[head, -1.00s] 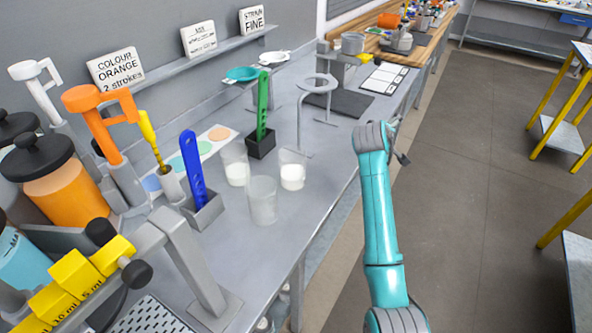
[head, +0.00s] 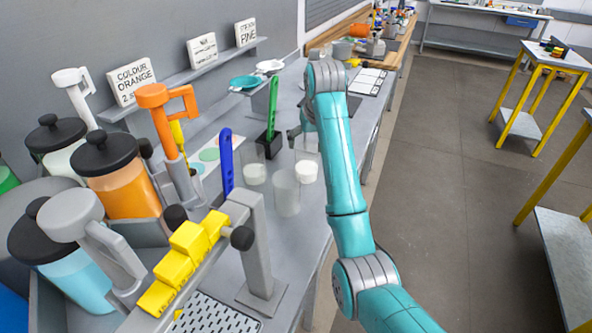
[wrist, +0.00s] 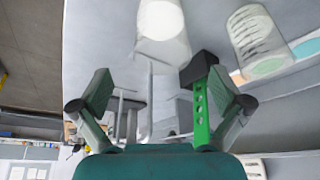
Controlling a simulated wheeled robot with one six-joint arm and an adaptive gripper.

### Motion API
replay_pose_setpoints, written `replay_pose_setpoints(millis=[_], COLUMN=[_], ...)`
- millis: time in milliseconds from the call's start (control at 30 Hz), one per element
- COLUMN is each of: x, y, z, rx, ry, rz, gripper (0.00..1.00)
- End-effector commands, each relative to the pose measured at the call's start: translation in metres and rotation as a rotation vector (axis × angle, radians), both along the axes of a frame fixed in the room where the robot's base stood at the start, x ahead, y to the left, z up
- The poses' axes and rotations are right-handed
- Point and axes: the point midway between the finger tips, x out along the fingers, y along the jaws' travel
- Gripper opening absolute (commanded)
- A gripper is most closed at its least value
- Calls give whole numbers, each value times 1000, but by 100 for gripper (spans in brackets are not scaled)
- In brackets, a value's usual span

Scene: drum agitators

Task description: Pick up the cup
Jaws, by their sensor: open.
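Three clear cups stand close together on the grey bench: a back-left cup (head: 254,173) with white contents, a right cup (head: 307,170) with white contents, and a front cup (head: 287,198) that looks empty. My gripper (head: 296,133) is above the bench behind the right cup, partly hidden by my arm. In the wrist view my gripper (wrist: 164,88) is open with nothing between its fingers. A cup with white contents (wrist: 162,22) shows at the top centre there, beyond the fingertips. Another cup (wrist: 262,42) is at the upper right.
A green slotted tool (head: 272,105) stands in a black holder (head: 270,146) close to the cups. A blue tool (head: 226,160) stands to the left. Orange (head: 165,105) and grey pumps and jars crowd the left. A yellow-blocked stand (head: 185,255) is in front.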

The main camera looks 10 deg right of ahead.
Motion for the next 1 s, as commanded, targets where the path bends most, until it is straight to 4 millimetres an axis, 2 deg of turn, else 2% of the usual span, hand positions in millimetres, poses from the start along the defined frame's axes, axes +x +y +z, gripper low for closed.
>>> replay_pose_setpoints(millis=[200,467,700,833,1000], x=[12,19,31,36,37], y=[0,0,0,0,0], z=[-31,-48,-78,-88,-90], rx=[-1,-2,-3,-3,-3], ry=[3,2,1,0,-1], rz=[1,1,1,2,2], gripper=[100,100,100,100,100])
